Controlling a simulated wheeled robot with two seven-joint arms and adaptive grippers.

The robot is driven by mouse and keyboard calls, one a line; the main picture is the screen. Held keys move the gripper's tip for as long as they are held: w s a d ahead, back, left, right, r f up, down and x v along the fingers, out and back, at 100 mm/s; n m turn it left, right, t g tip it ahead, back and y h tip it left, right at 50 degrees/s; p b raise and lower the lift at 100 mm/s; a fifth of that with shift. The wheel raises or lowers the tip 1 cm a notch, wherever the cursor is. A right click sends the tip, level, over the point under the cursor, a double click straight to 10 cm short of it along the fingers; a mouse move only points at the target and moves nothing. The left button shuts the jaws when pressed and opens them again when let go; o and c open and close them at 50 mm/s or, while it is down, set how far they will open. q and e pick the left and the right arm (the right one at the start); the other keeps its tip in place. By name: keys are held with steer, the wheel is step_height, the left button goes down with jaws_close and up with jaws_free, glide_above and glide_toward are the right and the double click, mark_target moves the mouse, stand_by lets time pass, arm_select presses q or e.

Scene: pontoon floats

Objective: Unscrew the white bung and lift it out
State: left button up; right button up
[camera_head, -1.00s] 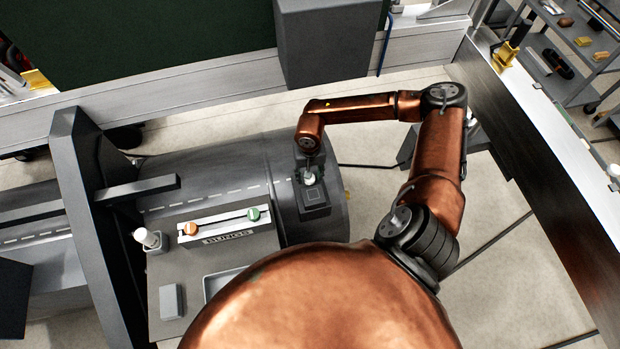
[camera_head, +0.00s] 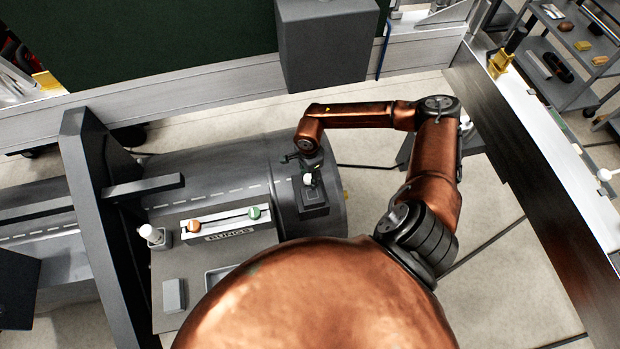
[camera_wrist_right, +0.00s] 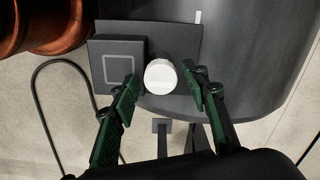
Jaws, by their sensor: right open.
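The white bung (camera_wrist_right: 161,76) sits on a dark plate on top of the grey float, and its round top faces the right wrist camera. It also shows small in the head view (camera_head: 308,179). My right gripper (camera_wrist_right: 158,90) is open, with one green-padded finger on each side of the bung and a visible gap to both. In the head view my right gripper (camera_head: 304,160) is above the bung, at the end of the copper arm. I cannot tell its exact height over the bung. My left gripper is not in view.
A bung rack (camera_head: 225,222) labelled BUNGS holds an orange and a green bung. A white-topped item (camera_head: 150,235) stands left of it. A dark upright frame (camera_head: 95,200) is at the left. A raised square block (camera_wrist_right: 112,68) sits beside the bung.

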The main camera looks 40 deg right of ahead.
steer(key=m, duration=0.2)
steer(key=m+p, duration=0.1)
steer(key=m, duration=0.1)
steer(key=shift+r+m+p, duration=0.2)
steer(key=shift+m+p, duration=0.1)
steer(key=m+p, duration=0.1)
steer(key=m, duration=0.3)
steer(key=shift+p, duration=0.3)
steer(key=shift+f+m, duration=0.15)
steer(key=shift+m, duration=0.35)
steer(key=shift+m+p, duration=0.7)
steer(key=shift+m, duration=0.3)
steer(key=m+p, duration=0.2)
steer(key=m, duration=0.1)
steer(key=m+p, duration=0.2)
steer(key=m, duration=0.2)
steer(key=shift+r+m, duration=0.2)
steer(key=shift+m, duration=0.1)
steer(key=shift+f+m+p, duration=0.15)
steer(key=shift+m+p, duration=0.5)
steer(key=shift+m, duration=0.55)
steer(key=shift+f, duration=0.1)
steer(key=shift+c, duration=0.7)
